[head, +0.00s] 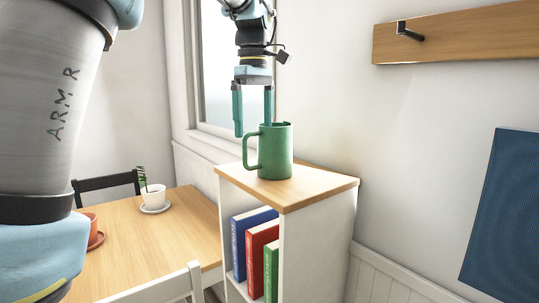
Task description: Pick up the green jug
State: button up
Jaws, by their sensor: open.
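The green jug (275,152) stands upright on the wooden top of a small white shelf unit, with its handle to the left. My gripper (253,131) points down from above, open, with its two fingers apart. The left finger hangs in the air to the left of the jug, above the handle. The right finger comes down at the jug's rim, and its tip is hard to tell from the jug; it may be inside or behind the rim. Nothing is held.
The shelf unit (322,187) holds several books (263,250). A wooden table (184,224) at the left carries a white potted plant (153,193) and a terracotta pot (91,225). Chairs stand beside it. A wooden rail with a hook (460,33) is on the right wall.

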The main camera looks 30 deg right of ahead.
aim_at(267, 152)
notch_tip(267, 152, down, 3)
jog(key=shift+r, duration=0.2)
jog(key=f+p, duration=0.1)
jog(key=f, duration=0.1)
jog(key=a+f, duration=0.1)
jog(key=f, duration=0.1)
jog(key=shift+p, duration=0.4)
jog(key=shift+f, duration=0.55)
grip_shut()
jog(key=shift+d, duration=0.1)
